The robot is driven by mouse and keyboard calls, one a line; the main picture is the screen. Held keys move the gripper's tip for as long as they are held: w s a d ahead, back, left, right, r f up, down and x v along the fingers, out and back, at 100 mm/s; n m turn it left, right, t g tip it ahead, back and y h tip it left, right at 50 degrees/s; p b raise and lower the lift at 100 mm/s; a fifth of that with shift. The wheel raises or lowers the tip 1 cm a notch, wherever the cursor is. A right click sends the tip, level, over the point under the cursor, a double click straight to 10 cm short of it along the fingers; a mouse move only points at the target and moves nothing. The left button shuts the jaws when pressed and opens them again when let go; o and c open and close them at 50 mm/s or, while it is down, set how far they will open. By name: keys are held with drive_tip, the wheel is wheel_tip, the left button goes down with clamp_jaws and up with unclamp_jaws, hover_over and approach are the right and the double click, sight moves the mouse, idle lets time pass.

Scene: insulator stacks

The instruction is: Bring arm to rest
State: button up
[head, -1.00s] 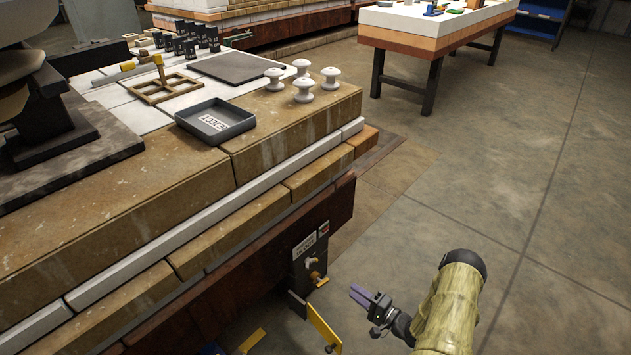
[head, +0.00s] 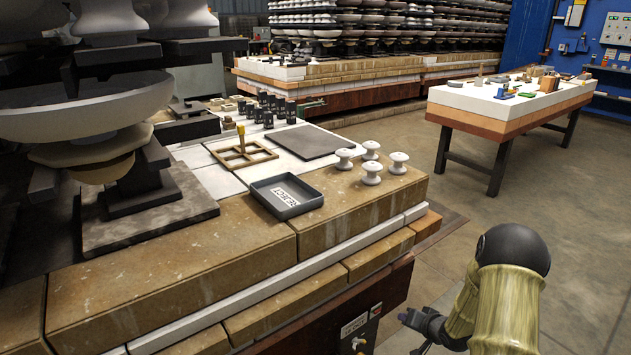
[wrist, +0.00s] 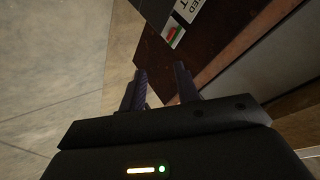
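My arm (head: 505,285) is at the lower right of the head view, over the floor beside the workbench. My gripper (head: 408,318) is low at its end, near the bench's side, partly cut off by the frame's bottom. In the wrist view my gripper (wrist: 160,85) shows two dark fingers standing apart with nothing between them. Beyond them lie the bench's dark side and a labelled control box (wrist: 175,22).
The workbench edge (head: 215,275) carries a grey labelled tray (head: 286,205), several white insulators (head: 372,173), a wooden grid frame (head: 240,152) and black blocks. A second table (head: 470,100) stands back right. Floor (head: 590,210) right of my arm is clear.

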drive_tip(key=s+a+r+n+g+h+p, duration=0.15)
drive_tip(key=s+r, duration=0.25)
drive_tip(key=r, duration=0.4)
drive_tip(key=s+a+r+n+g+h+p, duration=0.1)
drive_tip(key=s+a+r+g+h, duration=0.15)
drive_tip(key=s+r, duration=0.4)
drive_tip(key=s+a+r+n+g+y+p, duration=0.1)
drive_tip(key=s+a+r, duration=0.35)
drive_tip(key=s, duration=0.25)
drive_tip(key=s+a+r+n+g+p, duration=0.1)
drive_tip(key=s+a+r+g+p, duration=0.15)
drive_tip(key=s+r, duration=0.45)
wheel_tip(320, 180, up, 36)
drive_tip(key=p, duration=3.6)
drive_tip(key=shift+s+a+t+p, duration=0.25)
drive_tip(key=shift+a+t+p, duration=0.05)
drive_tip(key=shift+t+p, duration=0.15)
drive_tip(key=shift+w+a, duration=0.1)
